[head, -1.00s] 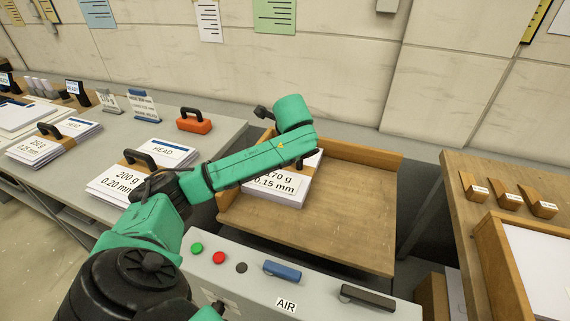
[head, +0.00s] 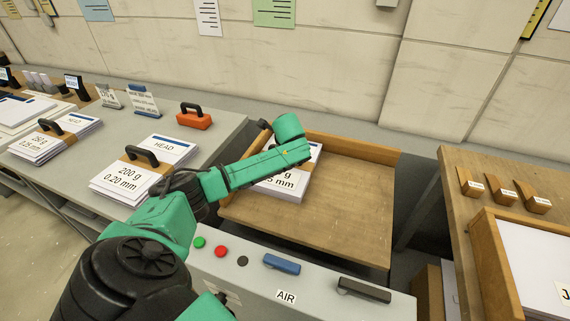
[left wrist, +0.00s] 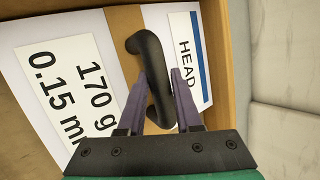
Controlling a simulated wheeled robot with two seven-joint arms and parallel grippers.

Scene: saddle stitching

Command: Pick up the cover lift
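A paper stack marked 170 g, 0.15 mm (head: 296,184) lies in a wooden tray (head: 350,225); the left wrist view shows its paper (left wrist: 28,45), tan band, HEAD label and black handle (left wrist: 150,60). My left gripper (left wrist: 160,78) has its two fingers on either side of this handle, close to it; it looks open, with contact unclear. In the head view my arm hides the handle and fingers. Other handled stacks are marked 200 g, 0.20 mm (head: 120,180) and 250 g (head: 40,150). No label reads "cover". My right gripper is not in view.
The tray's raised wooden rim (head: 352,147) stands behind the stack; its right half is bare. A grey panel with buttons and an AIR label (head: 285,296) is in front. An orange handled block (head: 194,119) stands on the left bench. Wooden wedges (head: 503,193) lie on the right bench.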

